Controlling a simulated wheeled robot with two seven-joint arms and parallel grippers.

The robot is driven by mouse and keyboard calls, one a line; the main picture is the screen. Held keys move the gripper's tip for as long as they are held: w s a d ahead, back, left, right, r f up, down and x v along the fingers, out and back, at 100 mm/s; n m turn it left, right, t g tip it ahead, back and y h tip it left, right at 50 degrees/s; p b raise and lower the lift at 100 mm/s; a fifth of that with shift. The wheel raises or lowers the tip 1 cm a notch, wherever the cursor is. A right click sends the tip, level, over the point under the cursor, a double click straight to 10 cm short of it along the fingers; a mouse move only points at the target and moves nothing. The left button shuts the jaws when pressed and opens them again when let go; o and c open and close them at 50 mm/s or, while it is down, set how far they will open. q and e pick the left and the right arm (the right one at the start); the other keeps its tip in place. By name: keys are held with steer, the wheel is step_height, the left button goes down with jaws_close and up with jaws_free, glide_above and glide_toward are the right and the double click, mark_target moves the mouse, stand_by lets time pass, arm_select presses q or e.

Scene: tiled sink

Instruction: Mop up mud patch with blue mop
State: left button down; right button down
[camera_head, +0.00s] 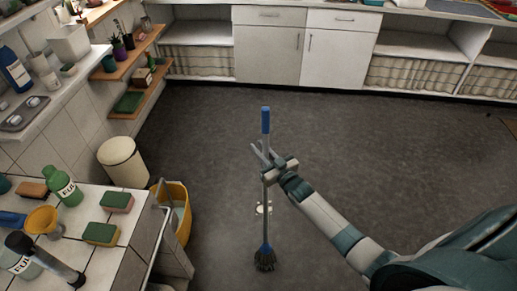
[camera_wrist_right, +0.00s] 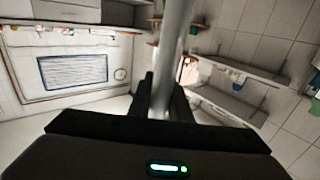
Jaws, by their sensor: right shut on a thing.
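The blue mop (camera_head: 265,120) stands nearly upright on the dark floor, with a blue grip at its top and a dark, stringy head (camera_head: 265,259) at floor level. My right gripper (camera_head: 264,160) is shut on the mop's shaft, a little below the blue grip. In the right wrist view the grey shaft (camera_wrist_right: 176,45) runs up from between the dark fingers (camera_wrist_right: 163,97). My left gripper is out of view. I cannot make out a clear mud patch; a small brownish mark (camera_head: 509,124) shows at the right edge of the floor.
A yellow bucket (camera_head: 180,212) stands left of the mop, beside a cream bin (camera_head: 122,162). A tiled counter (camera_head: 95,215) with bottles and sponges fills the lower left. White cabinets (camera_head: 340,55) line the back. The floor (camera_head: 370,140) between is mostly clear.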

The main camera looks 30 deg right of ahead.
steer(key=shift+s+d, duration=0.45)
steer(key=shift+d, duration=0.25)
steer(key=shift+s+d, duration=0.4)
steer(key=shift+d, duration=0.25)
steer(key=shift+s+d+p, duration=0.15)
steer(key=shift+s+d, duration=0.3)
steer(key=shift+d, duration=0.3)
steer(key=shift+s+d+p, duration=0.15)
steer(key=shift+s+d, duration=0.25)
steer(key=shift+d, duration=0.3)
step_height(320, 180, up, 6)
steer(key=p, duration=0.5)
steer(key=shift+r, duration=0.15)
